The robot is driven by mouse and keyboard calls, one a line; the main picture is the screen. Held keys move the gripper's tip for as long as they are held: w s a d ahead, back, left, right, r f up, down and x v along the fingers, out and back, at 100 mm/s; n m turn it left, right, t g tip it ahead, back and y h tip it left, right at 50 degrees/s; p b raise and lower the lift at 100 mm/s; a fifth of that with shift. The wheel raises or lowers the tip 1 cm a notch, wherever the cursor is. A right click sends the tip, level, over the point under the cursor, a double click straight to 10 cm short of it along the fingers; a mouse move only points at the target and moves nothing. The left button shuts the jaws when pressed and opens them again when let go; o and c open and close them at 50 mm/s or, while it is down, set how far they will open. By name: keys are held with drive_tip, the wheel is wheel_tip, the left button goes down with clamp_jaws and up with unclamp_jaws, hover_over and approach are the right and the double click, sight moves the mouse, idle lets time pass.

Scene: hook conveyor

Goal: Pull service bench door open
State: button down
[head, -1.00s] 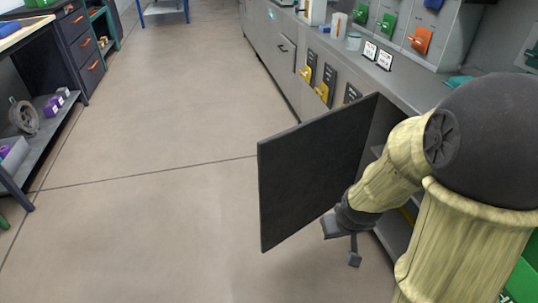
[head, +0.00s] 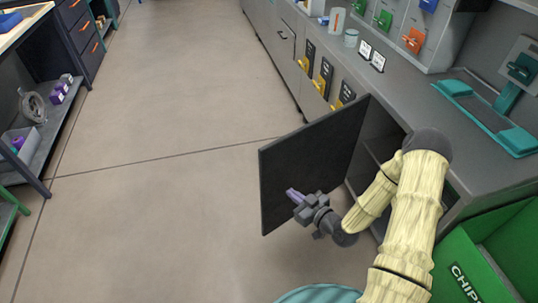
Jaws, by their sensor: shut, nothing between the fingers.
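The service bench door (head: 308,160) is a dark flat panel. It stands swung out from the bench (head: 395,92), with the open cabinet on its near side. My gripper (head: 300,199) is shut, in front of the lower part of the door's inner face. I cannot tell whether it touches the panel. A small purple piece shows at the gripper's tip; I cannot tell what it is. The cabinet's inside (head: 375,155) shows a shelf, partly hidden by my arm. The door's outer face and any handle on it are hidden.
A green bin (head: 462,270) marked CHIPS stands at the lower right by the bench. A teal and grey fixture (head: 487,115) lies on the bench top. Orange-handled drawers and a low shelf (head: 45,150) line the left. The floor between is clear.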

sight(264, 159)
drive_tip(key=r, duration=0.1)
drive_tip(key=t, duration=0.1)
drive_tip(key=r+m+t+p, duration=0.1)
drive_tip(key=shift+s+r+y, duration=0.25)
drive_tip(key=shift+r+y, duration=0.05)
drive_tip(key=x, duration=1.4)
drive_tip(key=shift+r, duration=0.1)
drive_tip(key=shift+w, duration=0.15)
